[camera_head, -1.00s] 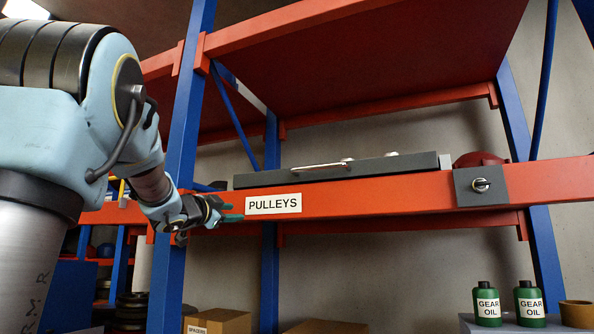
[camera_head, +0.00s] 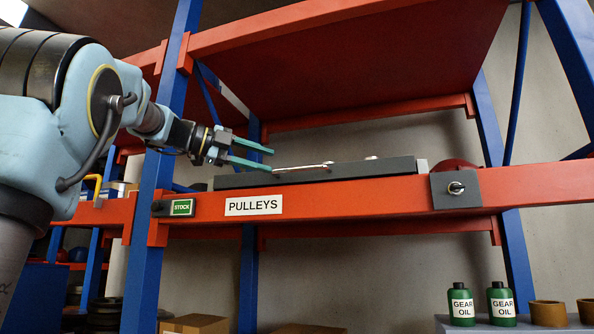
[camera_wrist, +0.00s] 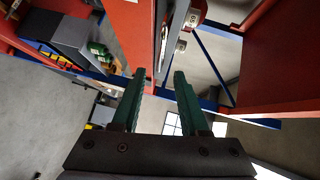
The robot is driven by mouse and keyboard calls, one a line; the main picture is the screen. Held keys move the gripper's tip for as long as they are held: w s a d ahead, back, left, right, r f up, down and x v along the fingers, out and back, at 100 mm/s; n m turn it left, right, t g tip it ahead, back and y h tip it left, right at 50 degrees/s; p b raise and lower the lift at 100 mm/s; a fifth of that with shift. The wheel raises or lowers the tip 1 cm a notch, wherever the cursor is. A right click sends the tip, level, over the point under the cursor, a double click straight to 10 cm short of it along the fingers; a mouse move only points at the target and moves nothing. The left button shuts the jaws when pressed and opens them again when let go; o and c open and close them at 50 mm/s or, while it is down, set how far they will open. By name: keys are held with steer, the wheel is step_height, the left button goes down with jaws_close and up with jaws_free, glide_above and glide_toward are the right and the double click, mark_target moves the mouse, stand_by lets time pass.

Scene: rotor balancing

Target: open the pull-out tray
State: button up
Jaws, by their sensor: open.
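The pull-out tray (camera_head: 385,170) is a long dark grey slab on the red shelf beam, above the PULLEYS label (camera_head: 254,205). A slim pale bar handle (camera_head: 303,167) lies along its front, and the tray looks closed. My gripper (camera_head: 271,159) is open and empty, its two green fingers pointing right, just left of the handle's left end. I cannot tell the depth gap between them. In the wrist view the fingers (camera_wrist: 159,75) are apart with nothing between them; the tray is hard to make out there.
The red beam (camera_head: 350,197) runs under the tray, with a grey plate and knob (camera_head: 456,188) at right and a STOCK tag (camera_head: 182,207) at left. A blue post (camera_head: 155,215) stands beside my arm. Green oil bottles (camera_head: 461,305) stand below right.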

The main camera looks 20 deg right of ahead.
mark_target(294, 169)
steer(key=d, duration=0.3)
steer(key=d+f+p, duration=0.1)
steer(key=d, duration=0.2)
steer(key=d+p, duration=0.1)
steer(key=d, duration=0.2)
steer(key=shift+w+d+f, duration=0.15)
steer(key=shift+d+f, duration=0.05)
steer(key=shift+d, duration=0.1)
jaws_close()
stand_by(1.0)
